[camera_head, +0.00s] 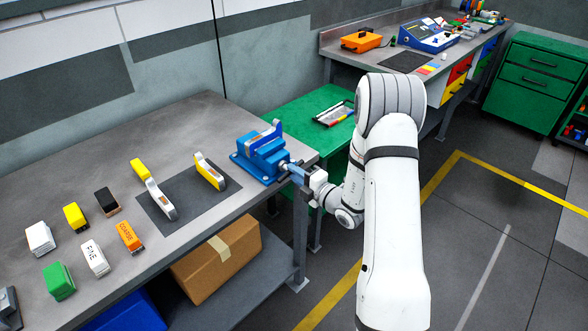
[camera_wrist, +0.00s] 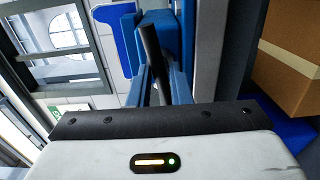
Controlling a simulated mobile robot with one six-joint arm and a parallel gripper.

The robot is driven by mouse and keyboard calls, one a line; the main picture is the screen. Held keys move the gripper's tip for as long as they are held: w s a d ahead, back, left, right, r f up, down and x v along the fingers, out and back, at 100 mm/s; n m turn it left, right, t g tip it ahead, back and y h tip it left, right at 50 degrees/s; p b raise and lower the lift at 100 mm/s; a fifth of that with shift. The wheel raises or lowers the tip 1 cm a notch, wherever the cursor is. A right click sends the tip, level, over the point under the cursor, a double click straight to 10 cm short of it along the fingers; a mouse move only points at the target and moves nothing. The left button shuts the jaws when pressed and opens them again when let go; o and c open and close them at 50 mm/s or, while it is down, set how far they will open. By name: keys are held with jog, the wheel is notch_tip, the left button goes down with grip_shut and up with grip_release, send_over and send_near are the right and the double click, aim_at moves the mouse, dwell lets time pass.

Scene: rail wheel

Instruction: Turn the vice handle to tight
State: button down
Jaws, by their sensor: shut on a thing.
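The blue vice (camera_head: 264,152) is fixed at the right end of the grey workbench, and its blue body (camera_wrist: 176,36) also shows in the wrist view. My gripper (camera_head: 290,169) reaches in from the right at the vice's front, by the bench edge. In the wrist view my gripper (camera_wrist: 160,85) has its two blue fingers on either side of a dark bar, the vice handle (camera_wrist: 150,50). The gripper is shut on this handle. The handle looks slightly tilted in the wrist view. In the head view the gripper mostly hides it.
A dark mat (camera_head: 190,200) with yellow-and-grey tools lies left of the vice. Several coloured blocks stand farther left on the workbench (camera_head: 90,150). A cardboard box (camera_head: 215,262) sits on the shelf below. A green table (camera_head: 290,120) stands behind. Open floor lies to the right.

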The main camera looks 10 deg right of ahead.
jog(key=shift+f, duration=0.1)
jog(key=shift+m, duration=0.4)
jog(key=shift+m+p, duration=0.4)
jog(key=shift+p, duration=0.25)
jog(key=c, duration=1.3)
grip_release()
jog(key=shift+v, duration=3.55)
